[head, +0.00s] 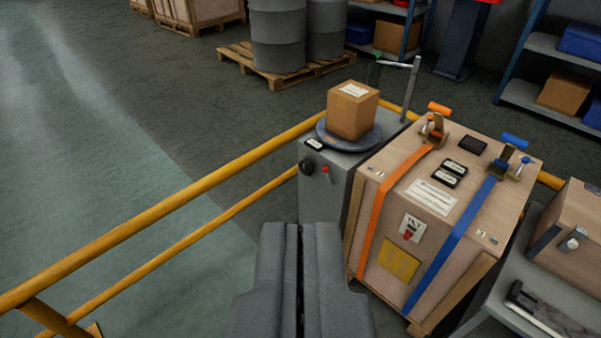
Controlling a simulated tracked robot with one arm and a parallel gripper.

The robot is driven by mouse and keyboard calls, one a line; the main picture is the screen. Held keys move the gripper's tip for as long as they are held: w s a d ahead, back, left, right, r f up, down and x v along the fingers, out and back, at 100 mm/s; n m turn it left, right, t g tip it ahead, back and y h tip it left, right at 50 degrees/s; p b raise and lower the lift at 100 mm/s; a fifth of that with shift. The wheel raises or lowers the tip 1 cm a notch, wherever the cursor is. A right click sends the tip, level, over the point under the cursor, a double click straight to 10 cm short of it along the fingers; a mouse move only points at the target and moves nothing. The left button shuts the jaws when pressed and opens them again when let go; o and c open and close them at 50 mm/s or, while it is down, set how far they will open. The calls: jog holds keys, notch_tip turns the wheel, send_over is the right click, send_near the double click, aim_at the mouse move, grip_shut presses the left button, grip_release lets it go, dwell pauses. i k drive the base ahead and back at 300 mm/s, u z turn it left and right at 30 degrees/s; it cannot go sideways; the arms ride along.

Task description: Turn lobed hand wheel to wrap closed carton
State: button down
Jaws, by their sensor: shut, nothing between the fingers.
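A small brown carton (351,112) with a white label on top sits on a round dark turntable (329,139), its flaps looking closed. The turntable tops a grey cabinet (320,196). A dark, round hand wheel (306,167) is on the cabinet's front face at its upper left; its lobes are too small to make out clearly. My gripper (300,229) is at the bottom middle, shut and empty, with its fingers side by side. In the picture its tips lie below the hand wheel and appear apart from it.
A small red control (326,170) is just right of the wheel. A post with a side arm (411,88) stands behind the carton. A strapped wooden crate (432,215) stands close on the right. A yellow railing (160,223) crosses the left; open floor lies beyond.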

aim_at(308, 167)
jog(key=u, duration=1.45)
jog(key=k, duration=0.9)
jog(key=z, duration=1.5)
jog(key=i, duration=1)
jog(key=u, duration=0.05)
